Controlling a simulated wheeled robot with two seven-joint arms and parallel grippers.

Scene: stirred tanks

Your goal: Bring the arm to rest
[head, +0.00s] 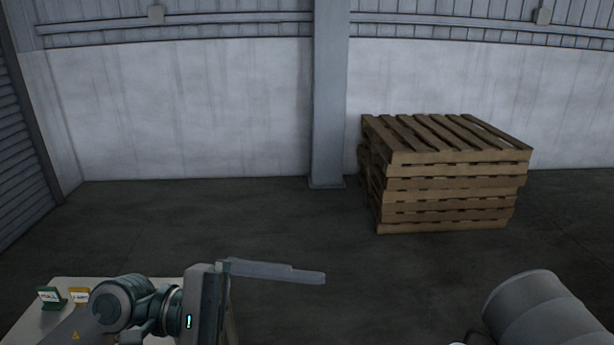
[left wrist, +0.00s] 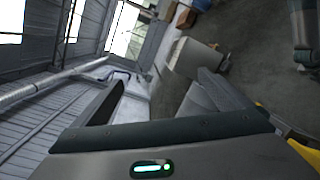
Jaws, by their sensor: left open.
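My left arm comes in at the lower left of the head view. It reaches over a pale table (head: 60,283). My left gripper (head: 318,278) is seen side-on, its long grey finger pointing right over the dark floor. In the left wrist view the two fingers of my left gripper (left wrist: 163,78) stand well apart with nothing between them. The gripper is open and empty. My right gripper is not in view.
Stacked wooden pallets (head: 450,185) stand right of a grey column (head: 330,95). The floor between is clear. A grey cylinder (head: 545,312) is at lower right.

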